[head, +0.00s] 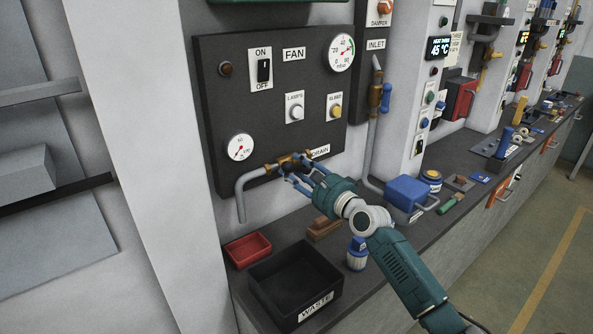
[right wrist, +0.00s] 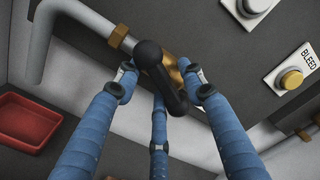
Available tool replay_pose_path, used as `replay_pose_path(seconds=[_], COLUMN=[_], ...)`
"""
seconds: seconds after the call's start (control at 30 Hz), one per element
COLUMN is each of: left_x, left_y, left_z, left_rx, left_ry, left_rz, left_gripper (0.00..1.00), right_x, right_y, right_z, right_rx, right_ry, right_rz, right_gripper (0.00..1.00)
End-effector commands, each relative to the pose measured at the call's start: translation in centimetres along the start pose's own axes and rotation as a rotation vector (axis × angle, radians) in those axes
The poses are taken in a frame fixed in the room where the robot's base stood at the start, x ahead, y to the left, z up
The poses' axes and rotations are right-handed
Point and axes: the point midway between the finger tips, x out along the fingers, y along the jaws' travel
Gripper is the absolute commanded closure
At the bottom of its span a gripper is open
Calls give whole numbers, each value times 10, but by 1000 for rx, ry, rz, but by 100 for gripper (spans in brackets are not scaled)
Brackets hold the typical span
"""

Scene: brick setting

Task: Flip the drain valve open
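The drain valve (head: 289,162) is a brass fitting on a grey pipe low on the dark panel, beside the DRAIN label (head: 321,151). In the right wrist view its black lever (right wrist: 158,68) has a round knob end and lies slanted across the brass body (right wrist: 119,37). My right gripper (head: 299,181) is at the valve; its blue fingers reach around the lever. In the right wrist view the gripper (right wrist: 160,84) has its fingers spread on either side of the lever, with gaps visible. A third finger is below, partly hidden by the lever. My left gripper is out of view.
A red tray (head: 248,250) and a black WASTE bin (head: 296,285) stand on the bench below. A blue-capped bottle (head: 357,253), a brown block (head: 324,228) and a blue box (head: 406,193) are near my right arm. The outlet pipe (head: 240,200) hangs left of the valve.

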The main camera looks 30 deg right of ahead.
Motion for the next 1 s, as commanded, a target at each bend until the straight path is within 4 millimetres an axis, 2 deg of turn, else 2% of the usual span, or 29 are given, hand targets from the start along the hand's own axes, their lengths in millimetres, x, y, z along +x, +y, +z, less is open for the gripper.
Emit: replay_pose_path(seconds=[0.03, 0.23, 0.43, 0.73, 1.0], left_x=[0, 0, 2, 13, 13], left_y=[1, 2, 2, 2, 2], left_z=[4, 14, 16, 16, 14], left_rx=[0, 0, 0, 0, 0], left_ry=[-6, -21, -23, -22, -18], left_rz=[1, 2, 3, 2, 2], left_gripper=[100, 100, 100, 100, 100], right_x=[0, 0, 0, 0, 0], right_y=[0, 0, 1, 2, 0], right_z=[0, 0, -1, -3, -3], right_rx=[0, 0, -41, -413, -467], right_ry=[0, 0, 0, 0, 1], right_rz=[0, 0, 0, 1, 2], right_gripper=[60, 100, 100, 100, 100])
